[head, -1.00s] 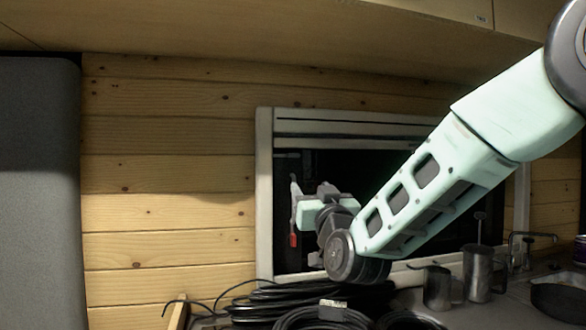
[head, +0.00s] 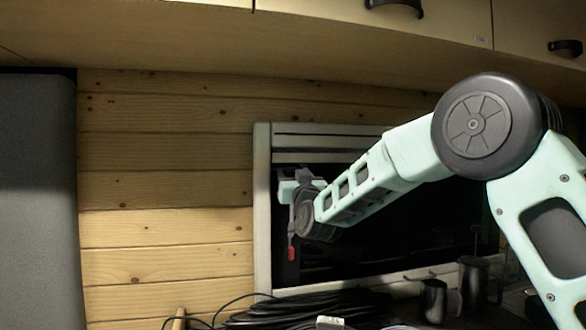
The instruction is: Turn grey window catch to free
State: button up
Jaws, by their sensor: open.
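The grey window catch (head: 292,231) is a slim upright bar with a red tip pointing down, at the left side of the dark window (head: 345,245) in the head view. My gripper (head: 285,188) is a small pale green and grey shape at the upper part of the catch. It is open. My wrist hides part of the area just right of the catch. The fingertips are too small and covered to tell whether they touch the catch.
The window's pale frame (head: 263,215) stands left of the catch, against a plank wall (head: 165,200). Coiled black cables (head: 300,308) lie below the window. Metal jugs (head: 474,285) stand at the right. Overhead cabinets (head: 330,45) hang above.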

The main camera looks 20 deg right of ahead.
jog(key=shift+x, duration=0.75)
jog(key=c, duration=1)
jog(key=shift+a+f+m+h+b, duration=0.1)
jog(key=shift+f+m+h+b, duration=0.25)
jog(key=shift+m+b, duration=0.4)
jog(key=shift+m+h+b, duration=0.45)
jog(key=shift+m+b, duration=0.25)
jog(key=shift+m, duration=0.05)
jog(key=shift+r+m+h+b, duration=0.25)
jog(key=shift+m+h, duration=0.2)
jog(key=shift+m, duration=0.5)
jog(key=shift+r+m+h+b, duration=0.1)
jog(key=shift+m+h+b, duration=0.3)
jog(key=shift+m, duration=0.55)
jog(key=o, duration=1)
jog(key=shift+a, duration=0.1)
